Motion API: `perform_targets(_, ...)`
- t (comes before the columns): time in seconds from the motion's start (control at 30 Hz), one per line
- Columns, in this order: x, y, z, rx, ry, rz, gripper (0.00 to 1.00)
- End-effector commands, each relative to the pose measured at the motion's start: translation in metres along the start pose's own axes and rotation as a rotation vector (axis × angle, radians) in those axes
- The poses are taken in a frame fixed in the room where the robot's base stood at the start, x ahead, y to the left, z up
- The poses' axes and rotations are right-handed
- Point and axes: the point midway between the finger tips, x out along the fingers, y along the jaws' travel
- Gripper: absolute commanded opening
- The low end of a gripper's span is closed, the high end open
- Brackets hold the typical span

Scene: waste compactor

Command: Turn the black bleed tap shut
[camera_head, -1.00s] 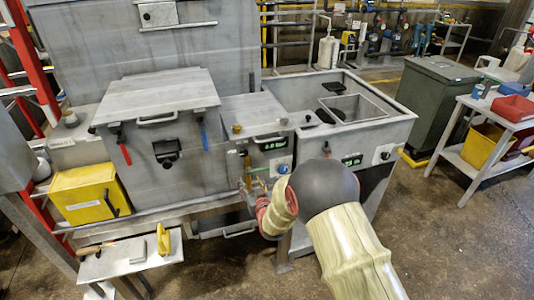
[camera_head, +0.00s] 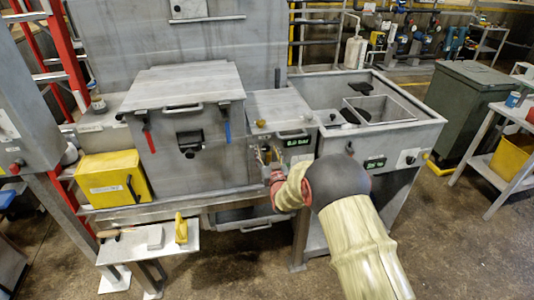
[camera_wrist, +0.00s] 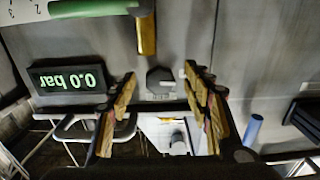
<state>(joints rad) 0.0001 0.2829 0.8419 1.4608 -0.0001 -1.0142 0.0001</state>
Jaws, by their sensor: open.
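A black knob (camera_wrist: 160,80), which looks like the bleed tap, sits on the grey metal panel in the wrist view. A small pale mark shows by its lower edge. My gripper (camera_wrist: 160,87) is open, with one wood-coloured finger on each side of the knob and a visible gap to each; depth to the knob is hard to judge. In the head view my gripper (camera_head: 268,168) is at the front of the middle cabinet, and my own arm hides part of that panel. The tap cannot be made out there.
A display reading 0.0 bar (camera_wrist: 68,79) appears upside down left of the knob. A brass fitting (camera_wrist: 146,35) sticks out close above it. A blue cylinder (camera_wrist: 253,128) is at the right. A yellow box (camera_head: 115,180) and open sink (camera_head: 375,135) flank the cabinets.

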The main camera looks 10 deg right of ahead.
Motion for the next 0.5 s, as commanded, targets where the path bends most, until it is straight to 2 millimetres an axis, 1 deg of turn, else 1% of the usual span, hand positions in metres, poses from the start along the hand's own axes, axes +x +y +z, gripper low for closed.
perform_targets(0.2, 0.0005, 0.0, -0.0008, 0.0, 0.001, 0.0, 0.5)
perform_targets(0.5, 0.0003, 0.0, -0.0008, 0.0, 0.001, 0.0, 0.33)
